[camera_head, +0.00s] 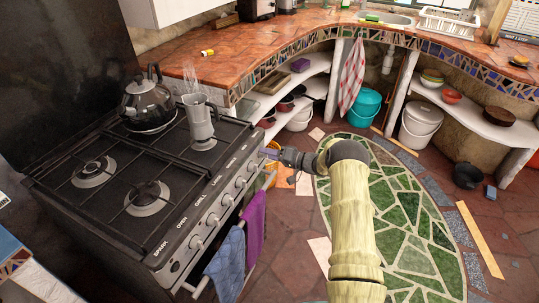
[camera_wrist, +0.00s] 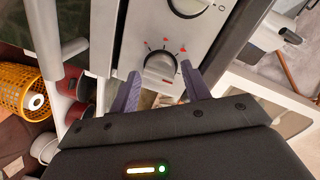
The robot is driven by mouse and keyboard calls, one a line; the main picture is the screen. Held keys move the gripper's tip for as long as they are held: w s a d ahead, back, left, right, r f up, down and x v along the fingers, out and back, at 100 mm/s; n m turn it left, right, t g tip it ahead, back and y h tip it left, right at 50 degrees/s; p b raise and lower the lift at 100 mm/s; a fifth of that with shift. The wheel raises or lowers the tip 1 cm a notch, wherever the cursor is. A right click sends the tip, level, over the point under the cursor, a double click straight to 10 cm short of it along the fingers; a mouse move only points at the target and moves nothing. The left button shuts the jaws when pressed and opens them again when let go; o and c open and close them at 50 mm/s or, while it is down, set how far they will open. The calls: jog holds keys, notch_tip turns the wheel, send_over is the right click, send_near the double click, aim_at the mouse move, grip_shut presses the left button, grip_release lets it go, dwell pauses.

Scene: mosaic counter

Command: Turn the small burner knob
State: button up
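The stove (camera_head: 150,180) has a row of silver knobs along its front panel. In the wrist view a round silver knob (camera_wrist: 160,68) with small red marks around it is at the centre. This appears to be the small burner knob, the last one at the panel's right end. My gripper (camera_wrist: 160,80) is open, with one purple-grey finger on each side of the knob and a visible gap at each side. In the head view my gripper (camera_head: 272,152) is at the right end of the panel, and the knob there is mostly hidden.
A second knob (camera_wrist: 188,5) is close by at the top of the wrist view. Purple (camera_head: 255,228) and blue (camera_head: 226,266) towels hang on the oven rail below the panel.

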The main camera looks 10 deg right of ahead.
jog(key=shift+o, duration=0.3)
jog(key=v, duration=1.7)
jog(key=shift+d+r, duration=0.15)
jog(key=shift+r, duration=0.05)
jog(key=shift+s, duration=0.15)
jog(key=w+a+r+m+t+h, duration=0.1)
jog(key=w+a+r+t+h, duration=0.2)
jog(key=r+h, duration=0.85)
jog(key=s+a+g+h, duration=0.1)
jog(key=s+a+g, duration=0.25)
jog(key=s, duration=0.75)
jog(key=s+a+n+g+h, duration=0.1)
jog(key=s+a+g, duration=0.25)
jog(key=s, duration=0.75)
jog(key=s+a+g+h, duration=0.1)
jog(key=s+a+g, duration=0.25)
jog(key=s, duration=0.75)
jog(key=w+p+v, duration=0.1)
jog(key=p+v, duration=0.8)
jog(key=w+p+v, duration=0.2)
jog(key=p+v, duration=0.7)
jog(key=shift+r, duration=0.55)
